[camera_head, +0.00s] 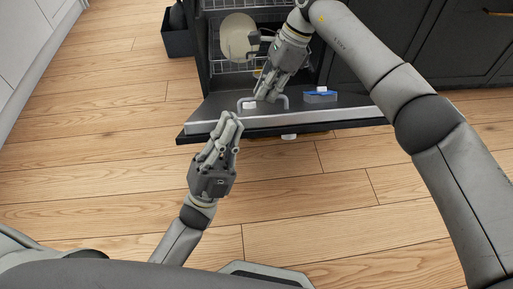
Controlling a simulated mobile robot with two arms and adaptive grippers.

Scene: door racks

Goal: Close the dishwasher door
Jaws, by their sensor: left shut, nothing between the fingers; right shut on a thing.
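The dishwasher door (355,113) is folded down and lies about level in front of the dishwasher, its dark inner face up and its light front edge toward me. My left gripper (230,122) is shut and empty, with its fingertips at the door's front edge; I cannot tell whether they touch it. My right gripper (268,93) is shut, pointing down over the inner face, on what looks like a light U-shaped bar (285,101). The fingers hide part of the bar.
Inside the dishwasher, a cream plate (236,38) stands in a wire rack (235,67). A blue-topped block (320,95) lies on the door. A dark bin (177,42) stands left of the dishwasher, dark cabinets (450,40) right. The wooden floor (95,150) is clear.

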